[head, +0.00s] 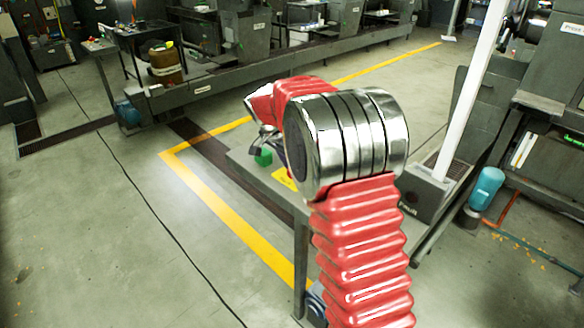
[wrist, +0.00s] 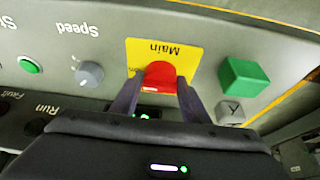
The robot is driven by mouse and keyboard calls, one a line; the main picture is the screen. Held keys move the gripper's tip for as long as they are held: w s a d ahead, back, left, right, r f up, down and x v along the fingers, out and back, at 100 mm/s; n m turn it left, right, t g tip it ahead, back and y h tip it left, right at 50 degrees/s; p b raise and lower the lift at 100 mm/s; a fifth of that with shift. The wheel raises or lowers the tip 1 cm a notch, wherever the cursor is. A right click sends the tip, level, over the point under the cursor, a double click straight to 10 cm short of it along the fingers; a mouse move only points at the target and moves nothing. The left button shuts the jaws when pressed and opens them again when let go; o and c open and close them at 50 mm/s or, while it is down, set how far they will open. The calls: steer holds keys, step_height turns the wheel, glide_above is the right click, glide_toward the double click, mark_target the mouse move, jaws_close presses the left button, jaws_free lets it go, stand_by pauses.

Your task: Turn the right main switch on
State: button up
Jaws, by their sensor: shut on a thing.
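The main switch is a red knob (wrist: 160,70) on a yellow plate (wrist: 188,52) marked "Main", upside down in the wrist view. My gripper (wrist: 159,84) has its two dark fingers shut on the knob, one on each side. The knob's near part shows a small white mark; which position it stands in I cannot tell. In the head view the yellow plate (head: 285,179) shows only in part beside my red-sleeved arm, and the knob is hidden behind the arm.
The grey panel (wrist: 215,35) also bears a green block (wrist: 243,77), a grey Speed knob (wrist: 89,74) and a lit green button (wrist: 30,65). A white post (head: 470,90) and blue motor (head: 487,188) stand right. Open floor (head: 90,240) lies left.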

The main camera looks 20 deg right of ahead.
steer(key=o, duration=0.7)
steer(key=shift+s+d+f, duration=0.15)
steer(key=shift+s+f, duration=0.05)
steer(key=shift+s, duration=0.05)
steer(key=o, duration=0.3)
steer(key=shift+w+r, duration=0.1)
steer(key=shift+w, duration=0.05)
steer(key=shift+o, duration=0.2)
steer(key=v, duration=1.3)
steer(key=shift+a+r, duration=0.25)
steer(key=shift+r, duration=0.1)
